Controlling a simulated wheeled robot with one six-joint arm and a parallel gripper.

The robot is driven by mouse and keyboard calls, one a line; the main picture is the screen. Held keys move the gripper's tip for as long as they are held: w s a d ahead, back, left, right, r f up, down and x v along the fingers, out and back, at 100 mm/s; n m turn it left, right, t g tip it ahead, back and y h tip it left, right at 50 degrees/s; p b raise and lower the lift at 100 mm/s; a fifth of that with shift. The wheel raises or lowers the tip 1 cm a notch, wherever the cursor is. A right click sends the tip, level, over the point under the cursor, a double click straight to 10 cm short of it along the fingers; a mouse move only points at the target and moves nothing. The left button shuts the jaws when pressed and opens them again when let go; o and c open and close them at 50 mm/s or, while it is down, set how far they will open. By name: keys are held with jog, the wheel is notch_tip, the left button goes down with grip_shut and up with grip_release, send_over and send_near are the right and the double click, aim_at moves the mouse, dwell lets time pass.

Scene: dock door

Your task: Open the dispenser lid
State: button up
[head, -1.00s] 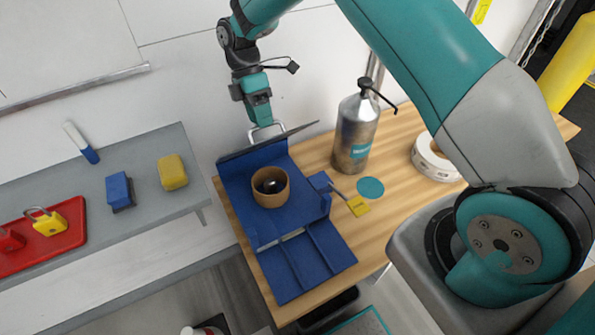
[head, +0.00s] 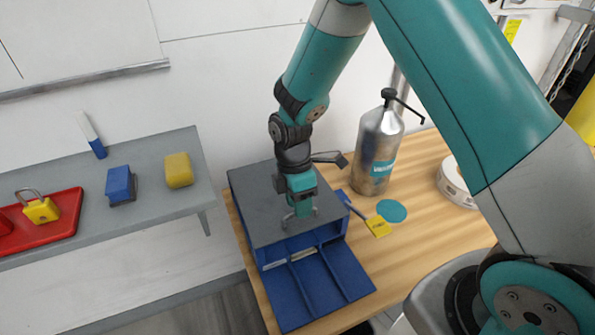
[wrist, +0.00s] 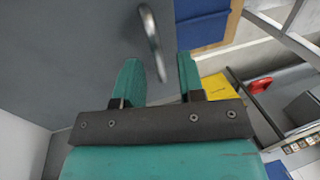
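The dispenser is a blue box (head: 330,231) on the wooden table. Its grey lid (head: 251,195) lies flat over the top and hides the inside. A small metal handle (wrist: 152,40) stands up from the lid. My gripper (head: 302,212) points down at the lid's front part, by the handle. In the wrist view my gripper (wrist: 158,62) has its two teal fingers apart, with the handle's near end between them. No firm contact with the handle shows.
A metal pump bottle (head: 377,150) stands right of the dispenser. A yellow tag (head: 378,226), a teal disc (head: 392,211) and a white tape roll (head: 455,186) are also on the table. A grey shelf (head: 150,218) at left holds a yellow block (head: 179,170).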

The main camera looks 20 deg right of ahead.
jog(key=shift+f+t, duration=0.25)
jog(key=shift+t, duration=0.05)
jog(key=w+r+b, duration=0.1)
jog(key=w+r, duration=0.2)
jog(key=r, duration=1.4)
jog(key=s+a+r+m+y, duration=0.1)
jog(key=s+r+m, duration=0.2)
jog(key=s, duration=0.4)
jog(key=s+a+r+m+t+y+p, duration=0.1)
jog(key=s+a+r+m, duration=0.1)
jog(key=s+r+m, duration=0.2)
jog(key=s, duration=0.3)
jog(key=shift+t+y+p, duration=0.3)
jog(key=shift+r, duration=0.1)
